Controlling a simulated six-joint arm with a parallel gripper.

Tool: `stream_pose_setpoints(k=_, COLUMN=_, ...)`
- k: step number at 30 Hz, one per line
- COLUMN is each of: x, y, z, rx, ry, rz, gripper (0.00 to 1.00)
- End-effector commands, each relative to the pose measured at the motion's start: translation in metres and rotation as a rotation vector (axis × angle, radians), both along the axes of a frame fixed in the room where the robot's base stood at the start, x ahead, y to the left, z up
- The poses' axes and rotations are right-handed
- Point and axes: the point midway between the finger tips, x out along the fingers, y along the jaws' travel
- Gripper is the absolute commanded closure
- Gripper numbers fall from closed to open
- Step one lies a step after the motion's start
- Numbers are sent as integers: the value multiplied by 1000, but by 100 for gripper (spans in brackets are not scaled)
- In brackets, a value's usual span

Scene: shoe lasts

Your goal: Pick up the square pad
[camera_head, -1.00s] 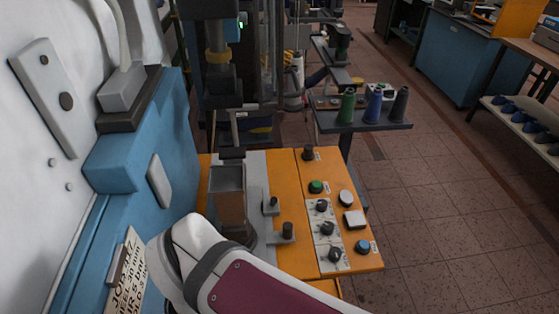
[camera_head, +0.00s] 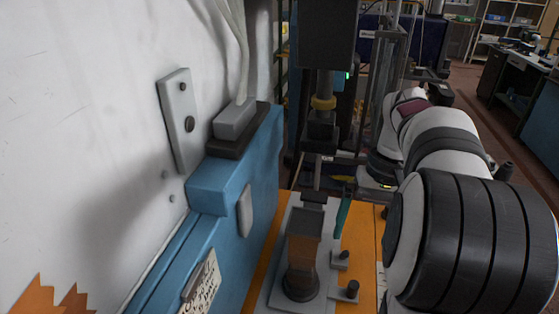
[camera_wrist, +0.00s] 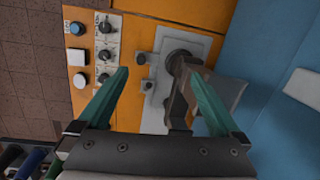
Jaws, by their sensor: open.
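The square pad (camera_wrist: 76,57) is a small white block on the orange control panel (camera_wrist: 144,65), in the upper left of the wrist view. It lies between a blue button and a round white pad (camera_wrist: 80,80). My gripper (camera_wrist: 157,73) is open, with its two teal fingers apart and nothing held. The square pad is outside the fingers, left of the left finger. In the head view one teal finger (camera_head: 342,213) of the gripper shows beside the metal post (camera_head: 304,245). My arm hides the square pad there.
The post (camera_wrist: 180,98) stands close to the right finger in the wrist view. Black knobs (camera_wrist: 104,54) stand between the pad and the grey plate. A blue machine housing (camera_head: 235,190) and a white wall are at the left in the head view.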

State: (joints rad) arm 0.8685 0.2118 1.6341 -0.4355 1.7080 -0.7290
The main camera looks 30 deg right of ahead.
Motion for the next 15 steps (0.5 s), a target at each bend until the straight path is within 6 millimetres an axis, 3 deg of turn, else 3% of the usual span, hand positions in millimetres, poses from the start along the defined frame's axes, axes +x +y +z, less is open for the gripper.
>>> stream_pose_setpoints(k=1, x=-14, y=-54, z=-23, rx=-19, ry=-1, rz=-33, gripper=0)
stream_pose_setpoints(k=3, x=-42, y=-121, z=-56, rx=-69, ry=-10, rz=-52, gripper=0)
stream_pose_setpoints(k=6, x=-83, y=-182, z=-91, rx=-121, ry=-12, rz=-70, gripper=0)
stream_pose_setpoints(k=9, x=-107, y=-208, z=-109, rx=-146, ry=-10, rz=-76, gripper=0)
stream_pose_setpoints(k=11, x=-111, y=-212, z=-119, rx=-150, ry=-10, rz=-75, gripper=0)
stream_pose_setpoints(k=15, x=-111, y=-211, z=-158, rx=-147, ry=-9, rz=-73, gripper=0)
